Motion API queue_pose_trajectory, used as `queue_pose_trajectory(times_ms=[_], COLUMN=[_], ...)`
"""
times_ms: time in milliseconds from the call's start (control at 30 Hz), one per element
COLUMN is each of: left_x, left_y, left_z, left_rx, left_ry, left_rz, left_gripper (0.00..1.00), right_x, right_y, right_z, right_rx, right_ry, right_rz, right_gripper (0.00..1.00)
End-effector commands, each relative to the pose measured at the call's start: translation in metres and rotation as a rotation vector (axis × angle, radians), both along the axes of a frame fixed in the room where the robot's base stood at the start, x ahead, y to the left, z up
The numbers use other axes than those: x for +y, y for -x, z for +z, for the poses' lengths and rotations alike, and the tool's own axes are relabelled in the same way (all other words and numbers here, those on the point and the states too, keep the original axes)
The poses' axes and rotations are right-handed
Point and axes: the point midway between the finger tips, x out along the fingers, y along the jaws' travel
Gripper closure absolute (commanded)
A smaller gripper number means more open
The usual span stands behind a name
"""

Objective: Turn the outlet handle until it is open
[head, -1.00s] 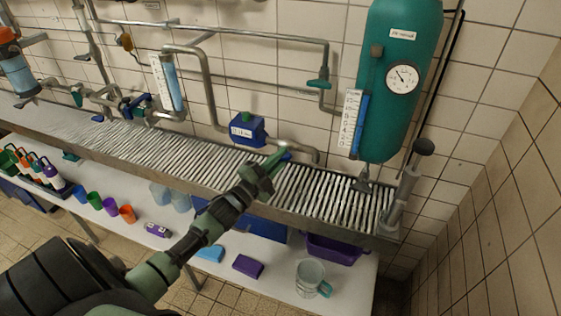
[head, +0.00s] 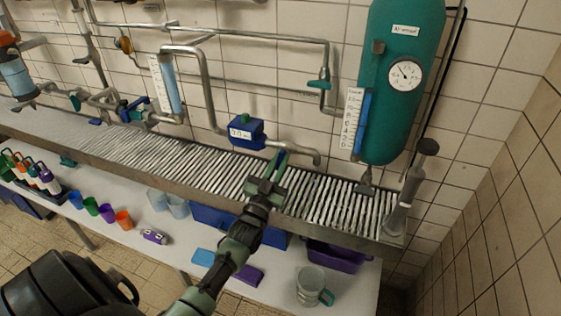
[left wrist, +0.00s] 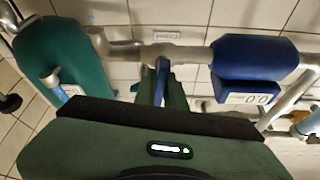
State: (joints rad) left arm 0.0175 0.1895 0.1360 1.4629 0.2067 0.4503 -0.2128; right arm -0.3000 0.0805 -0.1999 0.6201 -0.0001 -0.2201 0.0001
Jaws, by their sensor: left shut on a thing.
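The outlet handle shows in the left wrist view as a blue lever (left wrist: 160,80) on the grey outlet pipe (left wrist: 176,52). A small white label (left wrist: 167,35) is on the wall behind it; its text is too blurred to read. In the head view the outlet pipe (head: 300,148) runs right from the blue meter box (head: 246,132) and bends down over the slatted grate. My left gripper (head: 279,160) is at this pipe, shut on the blue handle, its green fingers hiding most of it. My right gripper is not in view.
The green tank (head: 402,80) with a round gauge (head: 405,75) stands right of the outlet. A pump-like grey cylinder (head: 406,198) stands at the grate's right end. The slatted grate (head: 325,205) lies below. A glass jug (head: 310,286) and cups are on the low white shelf.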

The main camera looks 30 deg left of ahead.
Motion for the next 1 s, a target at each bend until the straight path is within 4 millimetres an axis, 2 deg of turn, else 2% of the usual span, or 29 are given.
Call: queue_pose_trajectory(times_ms=[400,933,1000], left_x=[-0.0005,-0.0005,-0.0005], left_y=[-0.0001,0.0,0.0], left_z=[-0.001,-0.0009,-0.0009], left_rx=[-0.041,-0.048,-0.048], left_ry=[0.183,0.209,0.209], left_rz=[0.0,-0.001,-0.001], left_gripper=[1.0,1.0,0.74], right_x=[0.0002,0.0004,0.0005], right_y=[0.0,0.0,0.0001], right_z=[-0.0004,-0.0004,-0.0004], right_rx=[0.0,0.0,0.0], right_ry=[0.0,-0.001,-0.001], right_rz=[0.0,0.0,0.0], right_gripper=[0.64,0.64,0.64])
